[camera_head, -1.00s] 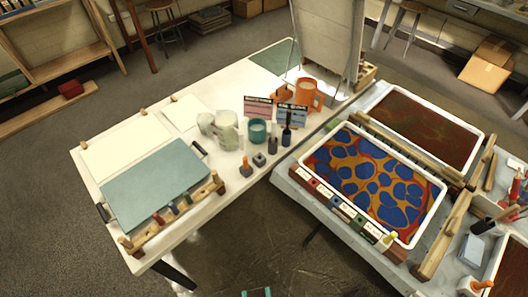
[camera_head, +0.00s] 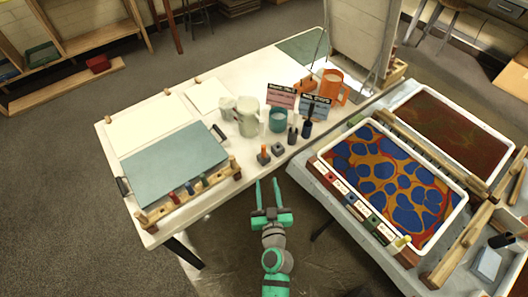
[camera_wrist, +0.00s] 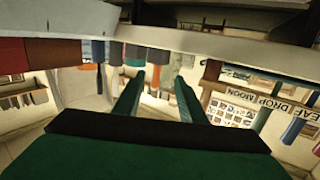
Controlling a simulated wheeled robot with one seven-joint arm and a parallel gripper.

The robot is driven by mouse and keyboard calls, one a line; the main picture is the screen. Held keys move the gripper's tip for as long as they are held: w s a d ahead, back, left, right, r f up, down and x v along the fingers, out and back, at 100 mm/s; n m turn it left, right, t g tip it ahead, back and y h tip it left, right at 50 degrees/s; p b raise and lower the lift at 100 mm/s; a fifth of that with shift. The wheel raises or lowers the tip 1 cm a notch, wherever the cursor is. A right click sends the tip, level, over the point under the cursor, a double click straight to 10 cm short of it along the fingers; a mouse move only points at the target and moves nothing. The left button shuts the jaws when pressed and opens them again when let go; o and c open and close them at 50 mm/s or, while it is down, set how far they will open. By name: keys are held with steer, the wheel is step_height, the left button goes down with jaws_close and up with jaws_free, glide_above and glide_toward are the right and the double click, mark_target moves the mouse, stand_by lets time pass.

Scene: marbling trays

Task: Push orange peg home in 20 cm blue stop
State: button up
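A small orange peg (camera_head: 264,150) stands upright in a dark grey block at the front edge of the white table. My gripper (camera_head: 267,183) is in front of that edge, just below the peg in the head view, with its two green fingers apart and nothing between them. The open fingers also show in the wrist view (camera_wrist: 157,88). A wooden rack (camera_head: 208,184) in front of the left tray holds red and blue pieces, including a small blue one (camera_head: 188,188). No 20 cm mark is readable, so I cannot tell which piece is the blue stop.
Beside the peg stand a grey block (camera_head: 278,149), dark bottles (camera_head: 307,128), a teal cup (camera_head: 277,119) and a pale jug (camera_head: 247,117). The marbling tray (camera_head: 460,210) stands to the right, with labelled coloured blocks along its front.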

steer(key=y, duration=0.1)
glide_toward(262, 151)
steer(key=w, duration=0.4)
steer(key=shift+n+t, duration=0.4)
steer(key=w, duration=0.3)
steer(key=w+a, duration=0.1)
steer(key=shift+w+a+f, duration=0.1)
steer(key=shift+w+f, duration=0.1)
steer(key=shift+f, duration=0.2)
steer(key=shift+w+a, duration=0.15)
steer(key=shift+w, duration=0.35)
steer(key=shift+w+f, duration=0.1)
steer(key=shift+w, duration=2.45)
steer(key=shift+a, duration=0.1)
jaws_close()
